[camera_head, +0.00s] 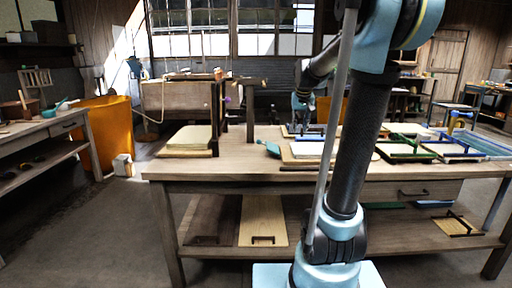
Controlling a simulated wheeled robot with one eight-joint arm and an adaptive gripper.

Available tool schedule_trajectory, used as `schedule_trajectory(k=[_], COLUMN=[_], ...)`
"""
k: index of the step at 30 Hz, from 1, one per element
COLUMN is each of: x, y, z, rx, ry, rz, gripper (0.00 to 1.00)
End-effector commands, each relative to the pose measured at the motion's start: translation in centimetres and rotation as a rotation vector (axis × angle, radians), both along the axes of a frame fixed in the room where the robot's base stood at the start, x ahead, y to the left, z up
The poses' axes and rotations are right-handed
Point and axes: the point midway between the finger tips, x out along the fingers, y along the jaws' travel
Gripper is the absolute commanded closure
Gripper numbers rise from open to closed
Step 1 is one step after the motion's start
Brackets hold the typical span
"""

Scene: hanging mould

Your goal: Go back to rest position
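My arm (357,140) rises in front of the camera and reaches over the wooden table (240,168). Its far end comes down behind the upright link. My gripper (304,128) is low over the back middle of the table, above or at a flat board there. It is small and dark, so I cannot tell whether it is open or shut, or whether it touches anything. A wooden mould box (180,97) shows at a dark wooden frame (218,115) at the table's left, with a rope on its left side.
A stack of pale sheets (190,138) lies at the table's left. A teal tool (271,148) lies near the middle. Green and dark framed moulds (405,147) lie at the right. An orange bin (107,135) stands left of the table. The table's front left is clear.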

Motion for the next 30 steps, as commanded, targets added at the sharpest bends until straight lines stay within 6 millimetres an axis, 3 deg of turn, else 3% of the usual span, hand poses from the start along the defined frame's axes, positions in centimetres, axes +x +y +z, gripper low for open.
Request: schedule_trajectory(k=[5,14,30], x=[-4.0,-13.7,-29.6], y=[-0.1,-0.1,0.0], z=[-0.9,-4.4,-14.3], rx=[0.001,0.007,0.020], ry=[0.018,0.062,0.145], rz=[0.003,0.010,0.025], gripper=[0.73,0.73,0.73])
